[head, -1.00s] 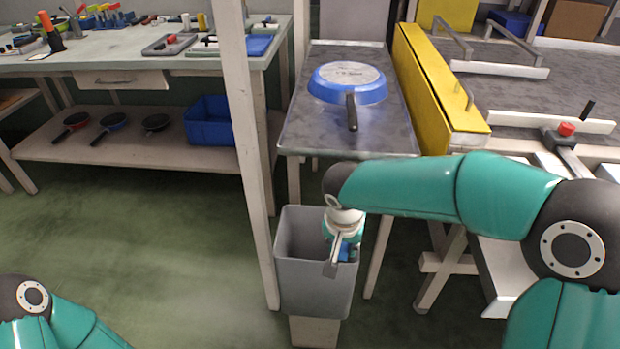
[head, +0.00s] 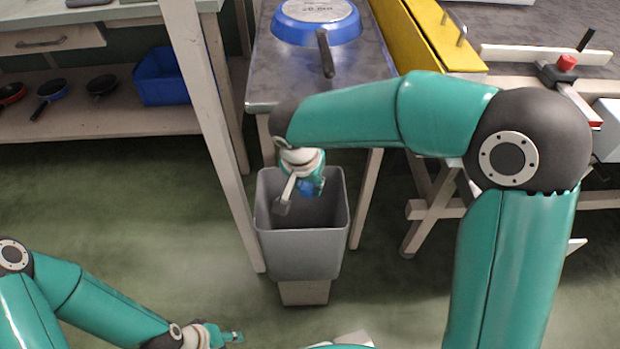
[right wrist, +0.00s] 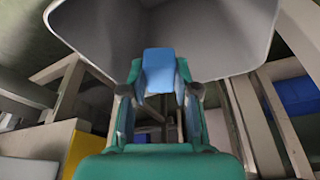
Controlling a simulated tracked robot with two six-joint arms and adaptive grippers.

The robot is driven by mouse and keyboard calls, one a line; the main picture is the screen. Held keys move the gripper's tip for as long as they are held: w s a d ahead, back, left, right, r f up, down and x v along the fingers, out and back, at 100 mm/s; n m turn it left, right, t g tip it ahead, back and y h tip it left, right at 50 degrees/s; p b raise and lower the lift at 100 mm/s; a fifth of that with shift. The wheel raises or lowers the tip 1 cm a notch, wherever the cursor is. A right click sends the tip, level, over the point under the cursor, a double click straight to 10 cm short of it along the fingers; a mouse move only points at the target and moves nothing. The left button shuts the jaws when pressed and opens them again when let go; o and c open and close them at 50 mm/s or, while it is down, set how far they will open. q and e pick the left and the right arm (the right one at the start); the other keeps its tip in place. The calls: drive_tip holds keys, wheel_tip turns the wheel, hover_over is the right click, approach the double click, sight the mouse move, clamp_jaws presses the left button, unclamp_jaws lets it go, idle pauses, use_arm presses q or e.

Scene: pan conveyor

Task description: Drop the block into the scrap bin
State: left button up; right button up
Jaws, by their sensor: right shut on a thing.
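The scrap bin (head: 300,252) is a grey, open-topped bin standing on a small pedestal in the middle of the head view. My right gripper (head: 304,192) points down at the bin's mouth, within its outline. It is shut on the blue block (head: 307,187), which is partly hidden by the fingers. In the right wrist view, the block (right wrist: 158,72) sits between the fingertips, with the grey bin wall (right wrist: 95,35) behind it. My left gripper (head: 231,337) is low at the bottom edge, small and apart from the bin; its opening is unclear.
A metal table (head: 262,85) with a blue pan (head: 318,30) stands behind the bin. A pale post (head: 208,110) rises just left of the bin. A blue crate (head: 163,78) and several pans sit on the left shelf. Green floor is clear left of the bin.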

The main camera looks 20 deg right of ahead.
drive_tip(key=shift+f, duration=0.75)
drive_tip(key=o, duration=0.8)
drive_tip(key=shift+o, duration=0.2)
drive_tip(key=shift+r, duration=0.15)
drive_tip(key=v, duration=1.1)
drive_tip(key=shift+s+r, duration=0.15)
drive_tip(key=shift+r, duration=0.15)
